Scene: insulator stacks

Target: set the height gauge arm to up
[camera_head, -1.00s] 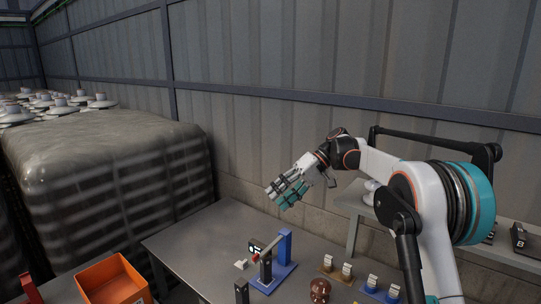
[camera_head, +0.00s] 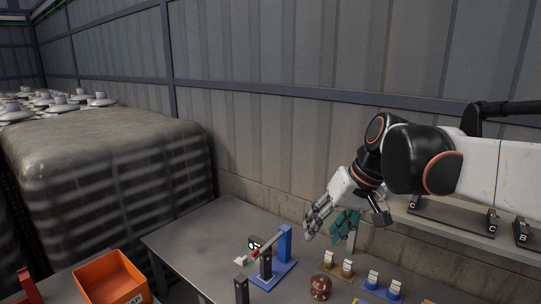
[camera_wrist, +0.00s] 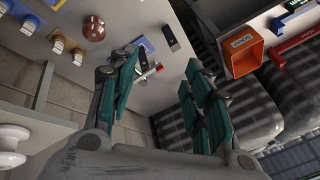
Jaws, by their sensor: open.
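The height gauge (camera_head: 285,243) stands on the grey table with a blue base and an upright blue post. Its grey arm (camera_head: 269,245) slopes down to the left from near the post's top, ending in a red tip (camera_head: 256,253) beside a small dark display. My gripper (camera_head: 322,228) is open and empty, above and to the right of the gauge, apart from it. In the wrist view the gauge's blue part (camera_wrist: 145,44) and red tip (camera_wrist: 158,68) lie beyond and between my spread fingers (camera_wrist: 160,78). The left finger partly hides the gauge there.
A brown insulator (camera_head: 320,288) and small white-topped pieces on tan (camera_head: 337,264) and blue (camera_head: 382,284) holders stand right of the gauge. A dark upright block (camera_head: 241,290) stands in front. An orange bin (camera_head: 112,279) is at left. The table's back left (camera_head: 215,225) is clear.

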